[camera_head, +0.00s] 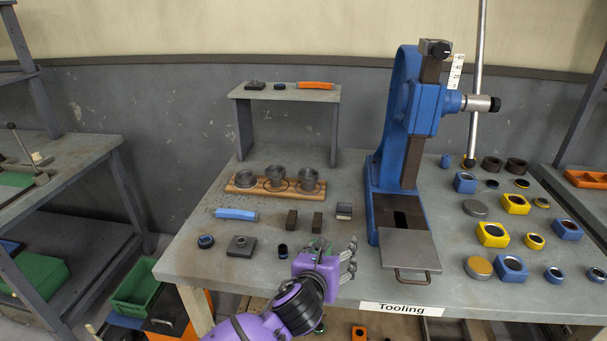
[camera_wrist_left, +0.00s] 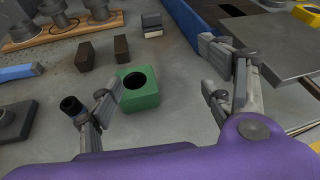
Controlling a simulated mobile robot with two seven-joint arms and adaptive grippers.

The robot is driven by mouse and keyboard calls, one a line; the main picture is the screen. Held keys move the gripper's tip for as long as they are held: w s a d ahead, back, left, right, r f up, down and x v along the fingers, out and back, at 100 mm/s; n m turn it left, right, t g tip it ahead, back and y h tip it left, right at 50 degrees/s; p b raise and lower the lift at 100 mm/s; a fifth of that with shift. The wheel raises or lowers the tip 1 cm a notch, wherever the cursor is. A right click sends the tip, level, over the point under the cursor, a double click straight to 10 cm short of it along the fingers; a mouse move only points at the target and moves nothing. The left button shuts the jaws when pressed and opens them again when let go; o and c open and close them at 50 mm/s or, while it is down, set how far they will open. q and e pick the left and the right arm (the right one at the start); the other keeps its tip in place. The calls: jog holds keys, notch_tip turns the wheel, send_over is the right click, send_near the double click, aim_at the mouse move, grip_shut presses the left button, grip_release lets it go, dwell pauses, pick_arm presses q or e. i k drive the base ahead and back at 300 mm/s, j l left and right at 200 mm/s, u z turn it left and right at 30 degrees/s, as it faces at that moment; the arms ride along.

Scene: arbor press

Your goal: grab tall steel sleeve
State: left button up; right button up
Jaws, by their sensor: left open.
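Three grey steel cylindrical parts stand on a wooden board (camera_head: 240,189) at the back left of the bench. The right one (camera_head: 308,180) looks tallest; I cannot tell for sure which is the tall steel sleeve. They also show at the top left of the left wrist view, where the right one (camera_wrist_left: 98,8) is cut by the frame edge. My left gripper (camera_head: 337,250) is open and empty over the front of the bench, in front of and apart from the board. In the left wrist view, a green block with a round hole (camera_wrist_left: 146,92) lies between its spread fingers (camera_wrist_left: 158,85). My right gripper is out of view.
Two dark blocks (camera_head: 292,219) and a blue-handled tool (camera_head: 236,214) lie between gripper and board. A small black sleeve (camera_wrist_left: 70,105) is beside the left finger. The blue arbor press (camera_head: 388,130) stands on the right, beside yellow and blue blocks. A raised shelf (camera_head: 285,95) stands behind.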

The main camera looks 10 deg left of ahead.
aim_at(308, 181)
jog(key=i+j, duration=0.3)
jog(key=i, duration=0.15)
jog(key=i+j, duration=0.3)
jog(key=i, duration=0.2)
